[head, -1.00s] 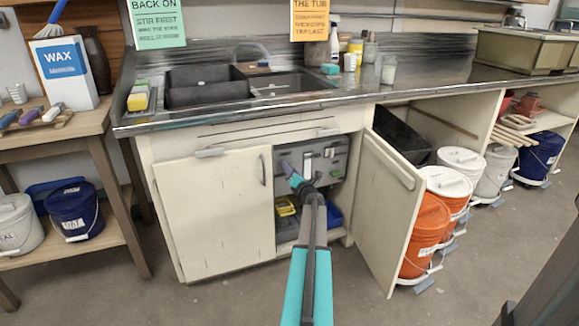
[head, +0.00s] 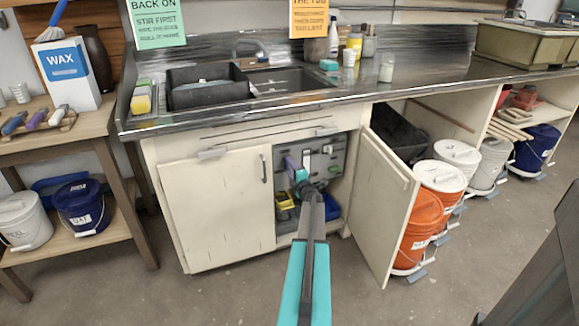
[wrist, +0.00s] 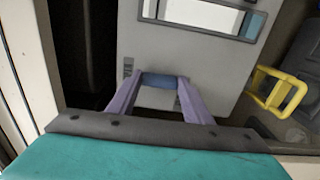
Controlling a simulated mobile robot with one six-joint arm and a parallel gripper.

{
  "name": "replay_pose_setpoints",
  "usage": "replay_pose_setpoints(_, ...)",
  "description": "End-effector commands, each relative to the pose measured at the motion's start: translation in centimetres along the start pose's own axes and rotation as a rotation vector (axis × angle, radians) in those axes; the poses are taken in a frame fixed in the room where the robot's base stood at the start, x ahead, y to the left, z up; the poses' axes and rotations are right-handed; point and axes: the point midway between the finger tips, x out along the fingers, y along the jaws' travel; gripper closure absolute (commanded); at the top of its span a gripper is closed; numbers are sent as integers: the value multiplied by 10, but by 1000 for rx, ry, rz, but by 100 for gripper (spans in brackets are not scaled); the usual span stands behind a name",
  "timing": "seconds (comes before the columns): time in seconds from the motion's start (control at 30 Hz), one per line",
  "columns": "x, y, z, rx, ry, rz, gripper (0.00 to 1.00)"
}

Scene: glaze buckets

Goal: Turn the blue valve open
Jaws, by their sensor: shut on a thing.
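My gripper (head: 290,162) reaches into the open cupboard under the sink, in front of the grey panel (head: 326,150). In the wrist view its two purple fingers (wrist: 160,84) close from both sides on a small blue piece, the blue valve (wrist: 160,81), against the panel's lower part. Only a short blue strip of the valve shows between the fingertips. In the head view the valve is hidden by my gripper, so its angle cannot be told there.
The right cupboard door (head: 388,205) stands open beside my arm; the left door (head: 218,210) is shut. A yellow container (head: 284,205) sits below the panel, and a yellow handle-like frame (wrist: 278,92) shows right of my fingers. Orange buckets (head: 422,225) stand right of the open door.

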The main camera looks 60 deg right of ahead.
Motion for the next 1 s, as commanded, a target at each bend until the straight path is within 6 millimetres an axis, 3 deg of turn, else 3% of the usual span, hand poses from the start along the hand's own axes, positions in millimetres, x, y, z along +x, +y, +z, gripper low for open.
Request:
replay_pose_setpoints(0.53,2,2,-4,33,7,4,77)
replay_pose_setpoints(0.57,2,2,-4,33,7,4,50)
replay_pose_setpoints(0.63,2,2,-3,33,6,3,38)
replay_pose_setpoints(1.0,0,0,-1,31,2,1,36)
